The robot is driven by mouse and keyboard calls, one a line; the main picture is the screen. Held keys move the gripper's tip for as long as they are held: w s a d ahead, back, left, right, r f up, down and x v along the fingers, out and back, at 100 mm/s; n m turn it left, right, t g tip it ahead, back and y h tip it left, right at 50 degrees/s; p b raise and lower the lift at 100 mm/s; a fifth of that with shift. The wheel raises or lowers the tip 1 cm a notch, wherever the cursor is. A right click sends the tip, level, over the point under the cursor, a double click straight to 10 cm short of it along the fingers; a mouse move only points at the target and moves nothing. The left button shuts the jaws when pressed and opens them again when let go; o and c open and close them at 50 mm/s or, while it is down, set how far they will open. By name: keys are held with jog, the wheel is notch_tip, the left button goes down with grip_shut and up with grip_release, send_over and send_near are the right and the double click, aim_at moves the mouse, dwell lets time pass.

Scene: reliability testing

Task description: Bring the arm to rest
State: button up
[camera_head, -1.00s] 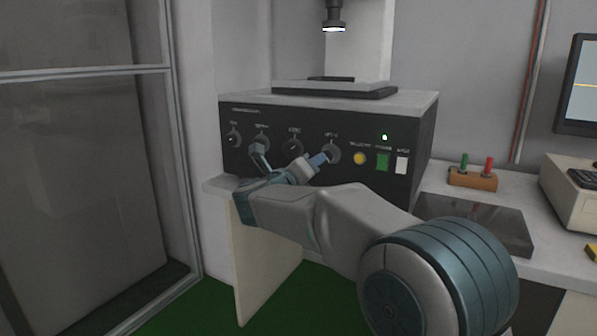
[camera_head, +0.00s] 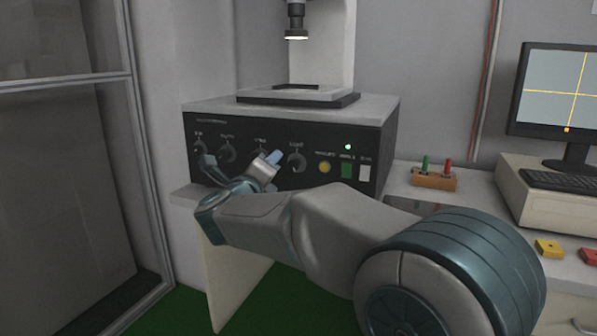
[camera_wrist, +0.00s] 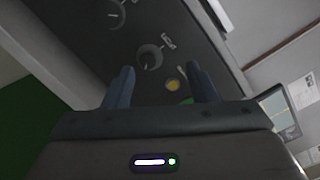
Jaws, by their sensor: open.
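My gripper (camera_head: 240,162) is in front of the black control panel of a testing machine (camera_head: 230,168). In the wrist view the two fingers of my gripper (camera_wrist: 160,88) stand apart with nothing between them. Beyond them a dial (camera_wrist: 150,57) and a yellow button (camera_wrist: 173,85) show on the panel. In the head view my arm reaches in from the lower right, bent, and hides part of the panel's lower edge.
The machine carries a pale plate (camera_head: 298,93) under a lit overhead head (camera_head: 296,24). To the right are a wooden block with green and red pegs (camera_head: 434,179), a monitor (camera_head: 555,92) and a keyboard (camera_head: 566,180). A glass door (camera_head: 60,180) stands at left.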

jog(key=s+d+r+n+g+y+p, duration=0.25)
jog(key=r+n+y+p, duration=0.2)
jog(key=n+p, duration=0.3)
jog(key=s+d+r+n+g+y+p, duration=0.1)
jog(key=s+d+r+n+y+p, duration=0.25)
jog(key=r+n+p, duration=0.35)
jog(key=s+d+f+n+g+h+p, duration=0.2)
jog(key=s+d+n+g+p, duration=0.4)
jog(key=s+d, duration=0.4)
jog(key=s+d+f+n+g+h+p, duration=0.2)
jog(key=s+d+n+g+p, duration=0.3)
jog(key=s, duration=1.1)
jog(key=d+n+p, duration=0.1)
jog(key=d+p, duration=0.2)
jog(key=d, duration=0.1)
jog(key=shift+d+g+p, duration=0.35)
jog(key=shift+p, duration=0.05)
jog(key=shift+r+n, duration=0.1)
jog(key=shift+n, duration=0.15)
jog(key=c, duration=0.3)
jog(key=shift+c, duration=0.2)
